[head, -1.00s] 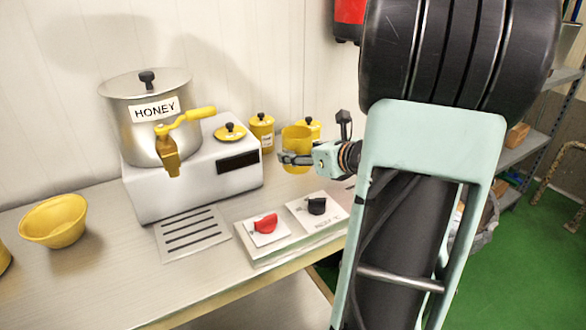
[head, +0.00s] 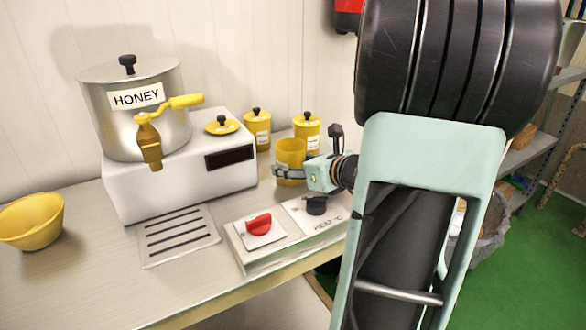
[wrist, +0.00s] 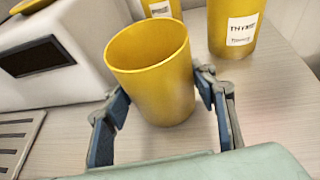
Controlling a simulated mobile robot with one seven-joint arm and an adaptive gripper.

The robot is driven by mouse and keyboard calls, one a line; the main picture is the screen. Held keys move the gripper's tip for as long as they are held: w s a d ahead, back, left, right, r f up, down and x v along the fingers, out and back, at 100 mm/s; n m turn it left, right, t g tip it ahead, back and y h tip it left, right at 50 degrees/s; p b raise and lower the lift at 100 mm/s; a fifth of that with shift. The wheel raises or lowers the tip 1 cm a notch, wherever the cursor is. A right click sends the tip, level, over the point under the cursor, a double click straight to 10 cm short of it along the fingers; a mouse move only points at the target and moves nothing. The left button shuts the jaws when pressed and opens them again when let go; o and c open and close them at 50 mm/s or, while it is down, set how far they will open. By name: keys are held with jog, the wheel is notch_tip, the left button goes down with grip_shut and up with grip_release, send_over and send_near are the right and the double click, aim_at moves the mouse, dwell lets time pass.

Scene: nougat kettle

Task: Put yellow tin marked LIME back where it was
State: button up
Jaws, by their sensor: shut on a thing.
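My gripper (head: 291,174) is shut around a yellow tin (head: 291,151) with an open top, its fingers on both sides. The tin stands nearly upright, low over the counter. I cannot tell whether its base touches. In the wrist view the tin (wrist: 152,75) looks empty inside and shows no label, so LIME cannot be read. A yellow lid with a black knob (head: 221,126) lies on top of the white machine.
Two lidded yellow tins stand behind the held one: a left tin (head: 257,130) and a right tin marked THYME (wrist: 236,27). The white machine (head: 180,181) with its HONEY kettle (head: 115,125) is to the left. A switch panel (head: 262,248) lies in front.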

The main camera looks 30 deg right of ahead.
jog(key=shift+f, duration=0.1)
jog(key=o, duration=1.6)
jog(key=shift+c, duration=0.2)
jog(key=shift+s+r, duration=0.2)
jog(key=shift+r, duration=0.1)
jog(key=p+v, duration=0.2)
jog(key=v, duration=0.9)
jog(key=shift+s, duration=0.3)
